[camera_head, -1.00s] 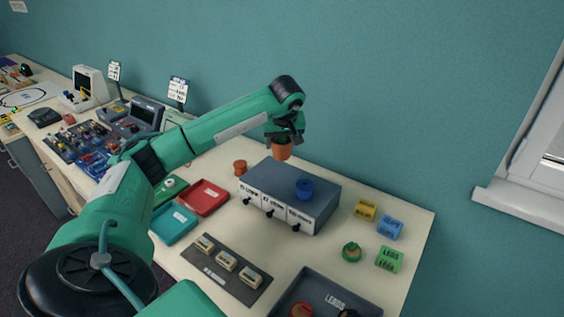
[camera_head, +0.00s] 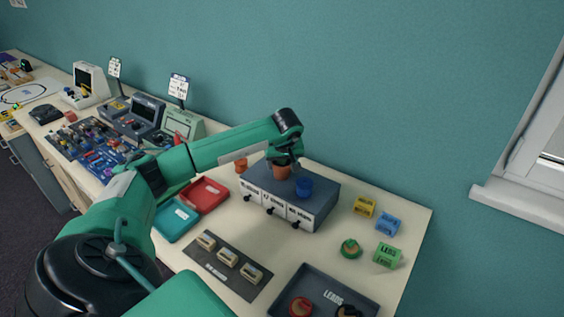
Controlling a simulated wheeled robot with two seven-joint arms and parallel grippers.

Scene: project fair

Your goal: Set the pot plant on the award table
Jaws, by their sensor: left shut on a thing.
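My left gripper (camera_head: 284,160) comes down from above and is shut on a terracotta pot (camera_head: 281,173). The gripper covers the pot's upper part, and I cannot make out the plant. The pot is at the top of a dark grey box (camera_head: 258,176) with white labels and dark knobs on its front; I cannot tell whether it touches. The box is on a cream table (camera_head: 330,254). My right gripper is not in view.
A small orange pot (camera_head: 241,165) stands left of the box. Red (camera_head: 207,192) and teal (camera_head: 170,227) trays lie in front left. A dark tray (camera_head: 318,312) is at the near edge. Yellow (camera_head: 365,207), blue (camera_head: 388,224) and green (camera_head: 388,256) blocks are at right.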

